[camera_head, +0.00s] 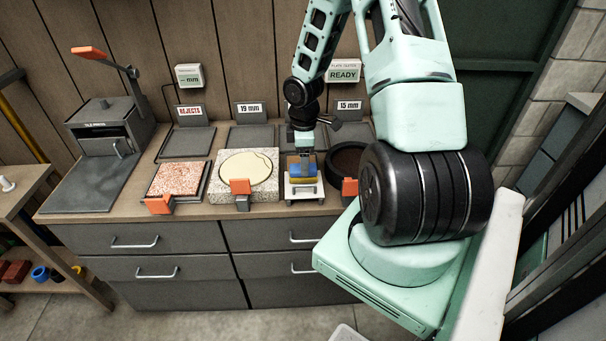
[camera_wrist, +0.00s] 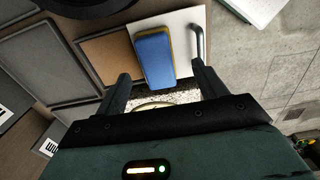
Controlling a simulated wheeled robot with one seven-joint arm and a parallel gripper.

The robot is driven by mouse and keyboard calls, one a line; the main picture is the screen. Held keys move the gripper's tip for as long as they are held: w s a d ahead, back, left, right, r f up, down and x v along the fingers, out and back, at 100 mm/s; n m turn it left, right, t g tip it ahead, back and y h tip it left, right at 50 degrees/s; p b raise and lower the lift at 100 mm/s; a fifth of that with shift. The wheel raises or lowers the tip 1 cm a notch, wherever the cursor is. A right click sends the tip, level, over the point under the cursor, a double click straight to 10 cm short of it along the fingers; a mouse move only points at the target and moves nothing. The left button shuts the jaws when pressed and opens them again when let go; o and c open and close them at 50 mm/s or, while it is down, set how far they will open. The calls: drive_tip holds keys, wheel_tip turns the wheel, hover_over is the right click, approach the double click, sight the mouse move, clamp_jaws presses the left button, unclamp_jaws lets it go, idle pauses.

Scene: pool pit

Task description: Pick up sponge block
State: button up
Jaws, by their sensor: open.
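The sponge block (camera_wrist: 155,58), blue with a yellow-brown edge, lies on a white plate (camera_wrist: 180,18) with a metal handle (camera_wrist: 197,42). In the head view the sponge block (camera_head: 301,169) shows on the counter, partly hidden by my gripper (camera_head: 304,145) just above it. In the wrist view the two fingers of my gripper (camera_wrist: 160,75) stand apart and empty, pointing toward the block. The block appears between and beyond the fingertips; I cannot tell the exact gap.
The counter (camera_head: 120,212) also holds a speckled slab (camera_head: 180,178), a stone block with a pale round inset (camera_head: 246,168) and a dark round pan (camera_head: 345,160). Grey trays (camera_head: 188,142) lie behind. A grey press (camera_head: 105,130) stands left.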

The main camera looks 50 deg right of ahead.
wheel_tip(320, 180, down, 5)
drive_tip(key=shift+w+d+f, duration=0.1)
drive_tip(key=shift+w, duration=0.05)
drive_tip(key=c, duration=1.1)
